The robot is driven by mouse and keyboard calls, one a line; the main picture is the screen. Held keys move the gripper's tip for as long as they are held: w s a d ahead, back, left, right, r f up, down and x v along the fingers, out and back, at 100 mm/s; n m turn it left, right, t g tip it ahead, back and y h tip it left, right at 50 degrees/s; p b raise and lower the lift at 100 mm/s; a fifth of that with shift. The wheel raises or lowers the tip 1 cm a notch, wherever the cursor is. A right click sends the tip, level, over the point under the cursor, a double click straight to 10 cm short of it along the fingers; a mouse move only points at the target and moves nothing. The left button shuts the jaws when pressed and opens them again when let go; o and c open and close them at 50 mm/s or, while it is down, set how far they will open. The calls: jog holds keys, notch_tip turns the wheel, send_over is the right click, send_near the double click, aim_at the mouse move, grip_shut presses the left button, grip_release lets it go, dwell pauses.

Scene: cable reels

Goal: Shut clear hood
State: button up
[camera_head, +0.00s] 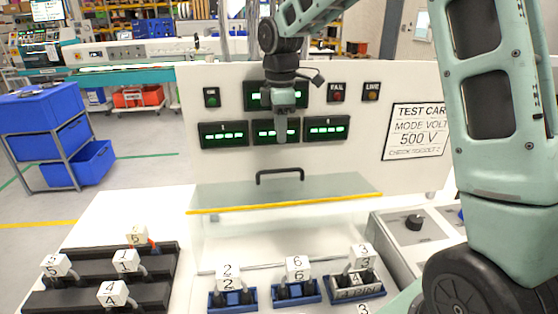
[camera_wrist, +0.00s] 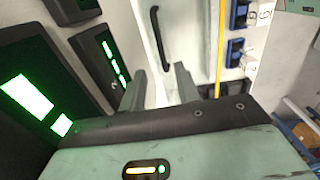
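The clear hood (camera_head: 330,188) is a see-through sheet with a yellow front edge (camera_head: 285,204), in front of the white upright panel. A black bar handle (camera_head: 280,171) stands near its back. Its exact tilt is hard to judge. In the head view my gripper (camera_head: 281,136) points down above the handle, in front of the green displays, apart from the handle. In the wrist view my gripper (camera_wrist: 160,84) has its two fingers spread with nothing between them. The handle (camera_wrist: 159,38) lies beyond the fingertips, with the yellow edge (camera_wrist: 220,45) to its right.
Numbered plugs sit in a black rack (camera_head: 70,285) at left and in blue holders (camera_head: 232,299) at front. A grey control box (camera_head: 415,235) with a knob stands right. Green displays (camera_head: 224,134) on the panel are close behind my gripper.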

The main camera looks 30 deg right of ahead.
notch_tip(320, 180, down, 10)
jog(key=shift+w+r+p, duration=0.1)
jog(key=shift+p, duration=0.65)
grip_shut()
